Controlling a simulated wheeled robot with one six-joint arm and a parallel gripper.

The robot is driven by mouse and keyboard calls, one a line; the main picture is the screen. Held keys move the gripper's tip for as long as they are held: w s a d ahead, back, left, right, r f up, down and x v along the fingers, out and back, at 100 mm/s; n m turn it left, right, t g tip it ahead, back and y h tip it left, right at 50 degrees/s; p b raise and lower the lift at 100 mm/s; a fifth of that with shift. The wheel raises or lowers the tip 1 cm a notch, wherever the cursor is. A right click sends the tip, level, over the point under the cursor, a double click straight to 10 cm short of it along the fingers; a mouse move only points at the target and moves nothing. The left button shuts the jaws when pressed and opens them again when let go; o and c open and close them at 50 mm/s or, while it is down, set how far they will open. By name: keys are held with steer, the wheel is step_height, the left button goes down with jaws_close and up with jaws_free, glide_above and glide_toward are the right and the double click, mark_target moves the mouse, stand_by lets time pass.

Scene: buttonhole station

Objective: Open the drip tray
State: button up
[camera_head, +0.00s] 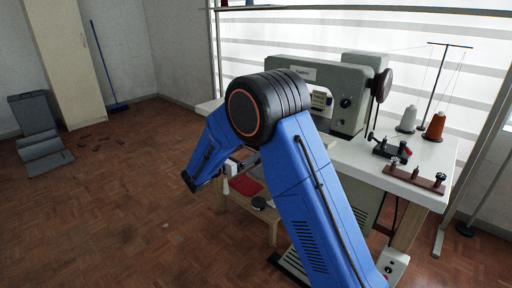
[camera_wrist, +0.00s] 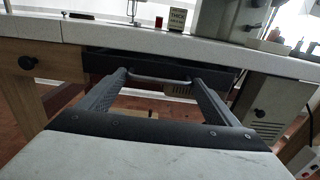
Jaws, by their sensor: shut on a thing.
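The drip tray (camera_wrist: 100,62) is a dark, shallow drawer front under the white worktop in the wrist view. Its pale metal bar handle (camera_wrist: 160,78) runs across the front. My gripper (camera_wrist: 158,75) reaches forward with one grey finger at each end of the handle, and is shut on it. The tray front sits below the worktop edge; how far out it is cannot be told. In the head view my blue arm hides the tray, and the grip is not clear there.
The worktop (camera_wrist: 180,42) edge runs just above my fingers. A wooden drawer with a dark knob (camera_wrist: 28,62) is at left. A sewing machine (camera_head: 325,75), white cone (camera_head: 407,120) and orange cone (camera_head: 435,125) stand on the table. The parquet floor at left is mostly clear.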

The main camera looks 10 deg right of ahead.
steer(key=v, duration=1.5)
steer(key=shift+s, duration=0.25)
steer(key=shift+a, duration=0.1)
steer(key=o, duration=1.2)
steer(key=shift+o, duration=0.2)
steer(key=v, duration=1.7)
steer(key=shift+a, duration=0.15)
